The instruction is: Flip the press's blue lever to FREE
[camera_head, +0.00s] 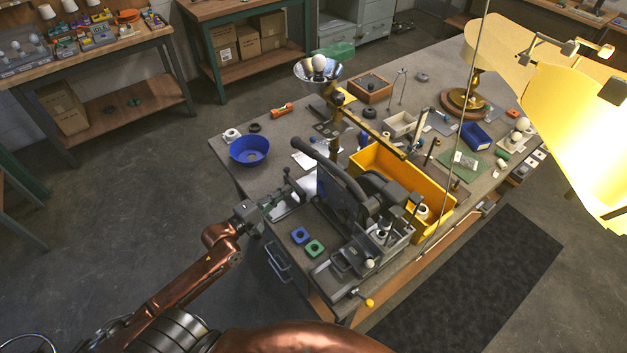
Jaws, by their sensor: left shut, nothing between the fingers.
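The press (345,195) stands near the front left of the workbench, dark, with a long curved black handle reaching up and left. I cannot clearly make out its blue lever or its setting at this size. My left gripper (268,208) comes in from the left on a copper arm and is at the bench's left edge, left of the press. It is shut with nothing in it and looks apart from the press body. My right gripper is not in view.
A blue square piece (300,235) and a green one (314,248) lie in front of the press. A yellow bin (436,178) stands behind it. A blue bowl (249,151) sits at the left edge. A lit yellow lampshade (575,125) hangs at right.

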